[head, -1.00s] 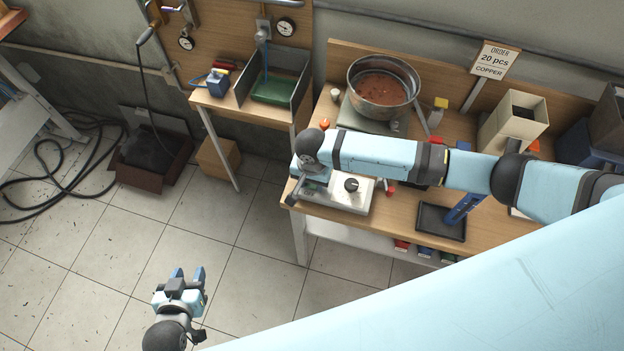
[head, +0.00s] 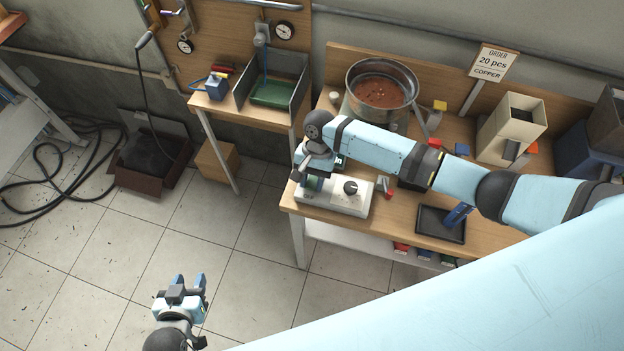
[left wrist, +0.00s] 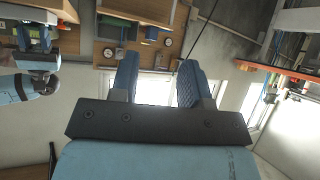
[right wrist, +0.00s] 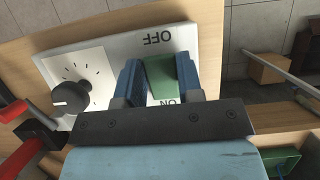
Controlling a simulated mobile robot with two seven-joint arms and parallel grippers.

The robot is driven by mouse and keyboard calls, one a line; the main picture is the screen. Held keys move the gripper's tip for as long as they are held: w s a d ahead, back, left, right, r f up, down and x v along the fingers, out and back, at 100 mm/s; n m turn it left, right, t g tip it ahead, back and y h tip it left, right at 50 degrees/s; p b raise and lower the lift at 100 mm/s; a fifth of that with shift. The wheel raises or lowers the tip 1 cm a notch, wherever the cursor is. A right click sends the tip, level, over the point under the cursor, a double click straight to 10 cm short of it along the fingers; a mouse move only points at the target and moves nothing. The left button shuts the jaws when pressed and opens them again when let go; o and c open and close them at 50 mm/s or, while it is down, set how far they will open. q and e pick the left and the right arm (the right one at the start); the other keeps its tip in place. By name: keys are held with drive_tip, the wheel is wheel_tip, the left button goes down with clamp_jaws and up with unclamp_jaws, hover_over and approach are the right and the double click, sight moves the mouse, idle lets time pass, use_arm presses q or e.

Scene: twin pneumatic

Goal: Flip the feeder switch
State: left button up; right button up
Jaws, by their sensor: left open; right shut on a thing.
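The white feeder control box (head: 334,197) sits at the front left corner of the workbench, with a black dial knob (head: 350,187) on top. In the right wrist view the box face (right wrist: 120,50) shows the words OFF and ON. The green feeder switch (right wrist: 161,78) stands between these labels. My right gripper (right wrist: 155,75) is shut on the switch, with a blue finger on either side. The fingers hide part of it, and I cannot tell which way it is set. My left gripper (head: 184,284) is open and empty over the floor; its spread fingers show in the left wrist view (left wrist: 158,70).
A steel bowl of copper-coloured pieces (head: 382,90) stands behind my right arm. A small red-handled part (head: 387,190) is just right of the box. A black tray (head: 440,223) lies further right.

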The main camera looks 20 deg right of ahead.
drive_tip(key=o, duration=0.9)
drive_tip(key=shift+o, duration=0.2)
drive_tip(key=b+v, duration=0.1)
drive_tip(key=v, duration=1.3)
drive_tip(key=shift+b, duration=0.4)
drive_tip(key=shift+f, duration=0.1)
